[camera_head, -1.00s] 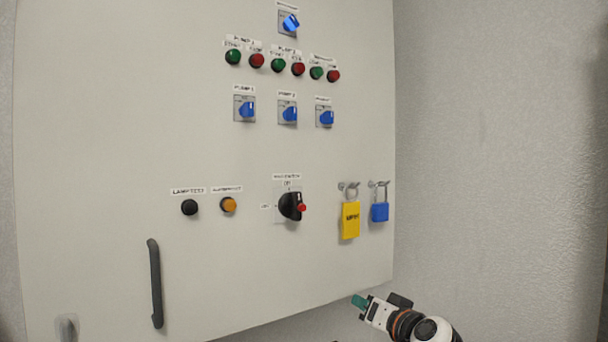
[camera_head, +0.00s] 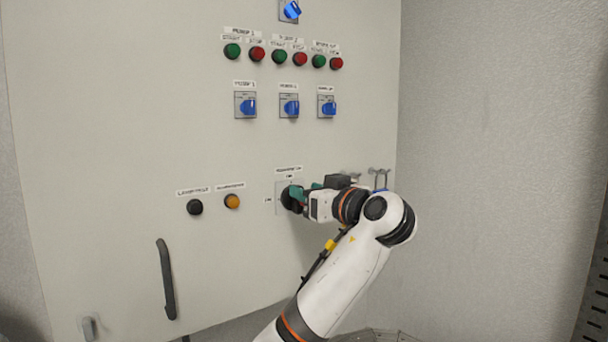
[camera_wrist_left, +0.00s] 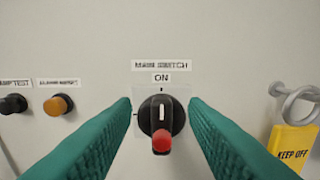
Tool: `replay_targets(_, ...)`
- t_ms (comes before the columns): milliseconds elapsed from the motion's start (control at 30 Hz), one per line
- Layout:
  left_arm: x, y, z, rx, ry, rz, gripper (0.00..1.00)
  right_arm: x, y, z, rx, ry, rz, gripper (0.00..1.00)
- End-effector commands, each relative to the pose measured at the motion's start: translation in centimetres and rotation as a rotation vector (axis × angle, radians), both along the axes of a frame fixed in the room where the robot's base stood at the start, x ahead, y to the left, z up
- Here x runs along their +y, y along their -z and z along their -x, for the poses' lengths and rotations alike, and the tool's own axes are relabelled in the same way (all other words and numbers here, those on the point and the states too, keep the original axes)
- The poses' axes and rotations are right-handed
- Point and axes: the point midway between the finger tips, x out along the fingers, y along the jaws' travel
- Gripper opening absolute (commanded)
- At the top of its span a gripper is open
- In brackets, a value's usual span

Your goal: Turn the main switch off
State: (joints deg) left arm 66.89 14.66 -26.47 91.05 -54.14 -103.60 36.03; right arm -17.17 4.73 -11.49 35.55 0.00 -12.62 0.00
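The main switch is a round black knob (camera_wrist_left: 161,113) with a red tip at its lower end and a white mark at its top, under the ON label. In the head view the knob (camera_head: 288,198) is partly hidden by my left gripper (camera_head: 303,196), which is right at the panel in front of it. In the left wrist view the two green fingers of my left gripper (camera_wrist_left: 160,108) stand apart, one on each side of the knob, with narrow gaps visible. Whether the fingertips reach around the knob is unclear. My right gripper is not in view.
Black (camera_head: 195,207) and orange (camera_head: 232,201) buttons lie left. Blue selector switches (camera_head: 290,107) and red and green buttons sit above. A handle (camera_head: 165,279) is lower left.

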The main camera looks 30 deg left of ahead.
Motion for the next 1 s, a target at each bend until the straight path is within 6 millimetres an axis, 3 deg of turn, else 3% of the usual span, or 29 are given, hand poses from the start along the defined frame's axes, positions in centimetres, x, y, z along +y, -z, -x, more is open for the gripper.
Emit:
replay_targets(33, 0.7, -0.4, -0.3, 0.002, -0.003, -0.001, 0.4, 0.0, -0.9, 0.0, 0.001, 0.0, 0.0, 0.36)
replay_targets(200, 1.9, -0.1, -0.8, 0.001, -0.001, 0.0, 0.4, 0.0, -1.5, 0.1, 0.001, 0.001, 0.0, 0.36)
replay_targets(500, 2.1, 0.1, -0.9, 0.0, 0.0, 0.001, 0.4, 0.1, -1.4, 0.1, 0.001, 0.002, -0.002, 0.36)
replay_targets(567, 2.1, 0.1, -0.9, 0.0, 0.0, 0.001, 0.33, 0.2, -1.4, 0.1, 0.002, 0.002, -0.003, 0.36)
replay_targets(767, 2.1, 0.1, -0.9, 0.0, 0.0, 0.001, 0.01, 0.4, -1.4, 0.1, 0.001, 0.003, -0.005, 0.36)
replay_targets(1000, 2.1, 0.3, -0.9, -0.013, 0.0, 0.006, 0.0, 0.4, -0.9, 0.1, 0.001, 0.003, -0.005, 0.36)
